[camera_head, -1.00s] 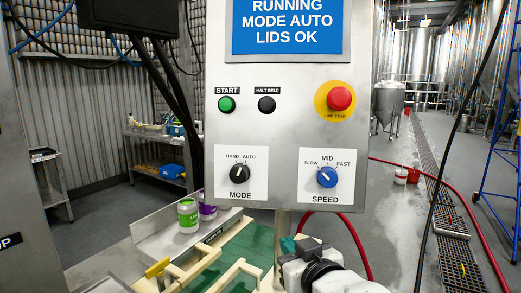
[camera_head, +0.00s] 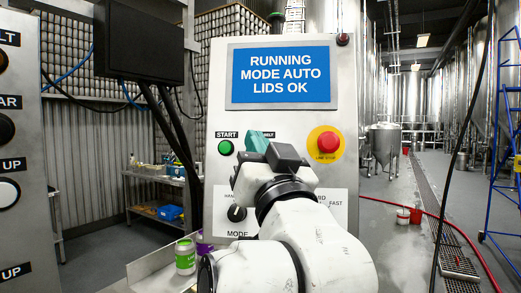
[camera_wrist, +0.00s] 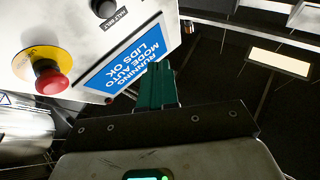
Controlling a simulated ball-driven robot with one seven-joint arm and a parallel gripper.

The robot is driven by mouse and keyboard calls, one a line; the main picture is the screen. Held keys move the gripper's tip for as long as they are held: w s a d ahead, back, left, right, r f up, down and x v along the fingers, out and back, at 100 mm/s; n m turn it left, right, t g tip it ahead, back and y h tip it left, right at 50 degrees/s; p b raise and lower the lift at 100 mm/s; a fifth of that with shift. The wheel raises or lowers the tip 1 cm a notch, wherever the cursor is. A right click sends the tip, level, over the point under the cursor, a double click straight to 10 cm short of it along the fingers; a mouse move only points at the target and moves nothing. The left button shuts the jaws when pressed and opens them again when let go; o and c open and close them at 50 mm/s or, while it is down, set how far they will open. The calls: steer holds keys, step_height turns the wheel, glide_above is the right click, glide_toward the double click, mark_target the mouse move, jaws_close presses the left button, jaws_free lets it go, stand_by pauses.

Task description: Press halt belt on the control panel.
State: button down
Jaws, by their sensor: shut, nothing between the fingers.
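The control panel (camera_head: 343,165) stands upright ahead of me. The halt belt button is hidden behind my gripper in the head view, where only part of its label (camera_head: 268,134) shows. In the wrist view the black halt belt button (camera_wrist: 104,8) sits at the top edge, with its label beside it. My gripper (camera_head: 257,141) has green fingers, shut and empty, raised in front of that label. In the wrist view the shut fingers (camera_wrist: 157,84) overlap the display's edge, apart from the button in the picture. I cannot tell their distance from the panel.
The green start button (camera_head: 225,147) is left of my gripper and the red line stop button (camera_head: 327,143) is right. The blue display (camera_head: 281,75) reads RUNNING, MODE AUTO, LIDS OK. The mode knob (camera_head: 236,213) is below; my arm hides the speed knob. Cans (camera_head: 185,257) stand lower left.

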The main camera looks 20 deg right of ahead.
steer(key=w+d+f, duration=0.1)
steer(key=w+d, duration=0.3)
steer(key=w, duration=0.3)
steer(key=shift+w+d+f, duration=0.15)
steer(key=shift+w+f, duration=0.15)
stand_by(0.3)
steer(key=shift+w+d, duration=0.1)
steer(key=shift+w, duration=0.05)
stand_by(1.9)
steer(key=shift+w+d, duration=0.15)
steer(key=shift+w, duration=0.05)
steer(key=shift+w+d+f, duration=0.1)
steer(key=shift+w+d, duration=0.1)
steer(key=shift+w, duration=0.15)
stand_by(0.8)
steer(key=shift+s+a, duration=0.45)
steer(key=shift+s, duration=0.25)
steer(key=shift+s, duration=0.1)
